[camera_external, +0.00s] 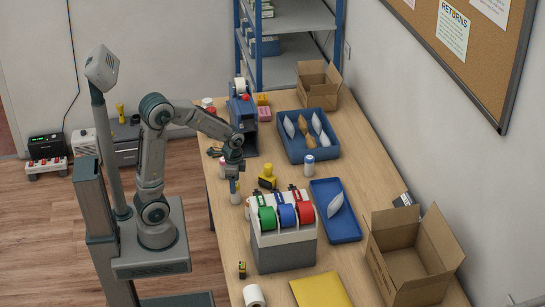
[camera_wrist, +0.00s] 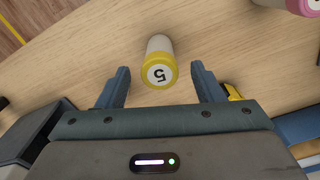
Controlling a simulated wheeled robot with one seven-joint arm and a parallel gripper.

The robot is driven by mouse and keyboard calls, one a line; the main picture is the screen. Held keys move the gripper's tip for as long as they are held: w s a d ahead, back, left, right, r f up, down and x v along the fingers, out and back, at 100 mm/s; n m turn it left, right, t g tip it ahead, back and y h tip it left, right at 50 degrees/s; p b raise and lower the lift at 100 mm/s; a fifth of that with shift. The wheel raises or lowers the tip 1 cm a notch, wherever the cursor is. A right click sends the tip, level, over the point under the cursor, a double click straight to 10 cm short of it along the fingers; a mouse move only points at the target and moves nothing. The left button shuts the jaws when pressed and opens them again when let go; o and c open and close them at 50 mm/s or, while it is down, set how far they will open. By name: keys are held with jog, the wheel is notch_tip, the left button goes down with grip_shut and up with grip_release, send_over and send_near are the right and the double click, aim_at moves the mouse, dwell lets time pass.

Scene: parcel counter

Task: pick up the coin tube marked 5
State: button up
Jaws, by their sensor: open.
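The coin tube marked 5 (camera_wrist: 158,62) is a pale cylinder with a yellow-rimmed cap and a dark 5 on its white top. In the wrist view it stands just beyond and between the two fingertips of my gripper (camera_wrist: 160,85), with a gap on each side. The fingers are open and empty. In the external view my gripper (camera_external: 235,184) points down over the left side of the counter. The tube (camera_external: 236,198) shows there directly below the fingers, partly hidden by them.
A pink-capped tube (camera_external: 222,170) stands close by, also at the top right of the wrist view (camera_wrist: 298,4). A tape dispenser (camera_external: 283,245) with green, blue and red rolls stands nearby. A yellow stamp (camera_external: 268,178) and blue trays (camera_external: 338,229) lie to the right.

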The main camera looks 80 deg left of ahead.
jog(key=shift+f, duration=1.9)
jog(key=c, duration=1.2)
jog(key=shift+r, duration=0.15)
